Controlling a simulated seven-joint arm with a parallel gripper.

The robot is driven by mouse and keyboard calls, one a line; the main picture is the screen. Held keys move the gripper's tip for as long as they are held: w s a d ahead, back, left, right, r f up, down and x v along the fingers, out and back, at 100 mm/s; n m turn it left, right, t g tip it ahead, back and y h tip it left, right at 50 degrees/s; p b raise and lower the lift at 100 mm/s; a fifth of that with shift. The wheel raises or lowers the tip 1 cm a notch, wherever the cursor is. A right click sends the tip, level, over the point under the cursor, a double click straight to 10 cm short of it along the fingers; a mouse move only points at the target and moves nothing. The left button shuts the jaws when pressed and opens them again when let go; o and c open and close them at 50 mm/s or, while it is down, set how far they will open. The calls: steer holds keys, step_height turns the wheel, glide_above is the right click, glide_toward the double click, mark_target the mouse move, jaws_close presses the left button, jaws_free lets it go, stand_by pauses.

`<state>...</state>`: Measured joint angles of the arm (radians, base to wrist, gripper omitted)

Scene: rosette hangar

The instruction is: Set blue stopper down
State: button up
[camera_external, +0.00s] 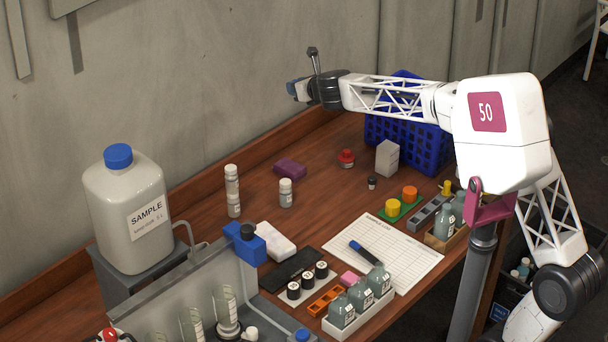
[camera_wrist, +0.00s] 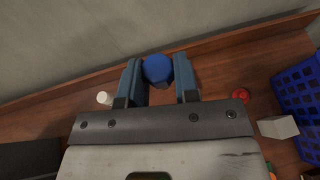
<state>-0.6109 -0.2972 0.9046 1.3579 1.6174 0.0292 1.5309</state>
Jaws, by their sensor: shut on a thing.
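The blue stopper (camera_wrist: 158,69) is a round blue piece between the two fingers of my gripper (camera_wrist: 160,88) in the wrist view. The fingers are shut on it, one on each side. In the external view my gripper (camera_external: 297,90) is at the end of the outstretched arm, held high above the back part of the table near the wall. The stopper is too small and too covered by the fingers to make out clearly there. The wooden table (camera_external: 330,150) below it is apart from the gripper.
A blue crate (camera_external: 410,140), a white box (camera_external: 387,157), a red-capped jar (camera_external: 346,158) and a purple block (camera_external: 290,168) stand near the wall. White bottles (camera_external: 286,193) and a large sample jug (camera_external: 130,215) are to the left. Bare wood shows between them.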

steer(key=shift+w+a+m+t+h, duration=0.6)
steer(key=shift+w+a+m+h, duration=0.35)
steer(key=shift+a, duration=0.35)
steer(key=m+t+h, duration=0.1)
steer(key=m+h, duration=0.5)
steer(key=h, duration=0.1)
glide_above(264, 191)
step_height(264, 191, down, 26)
steer(key=shift+t, duration=0.3)
steer(key=shift+w+f, duration=0.1)
steer(key=shift+f, duration=3.05)
steer(key=shift+f, duration=1.85)
steer(key=shift+f, duration=0.15)
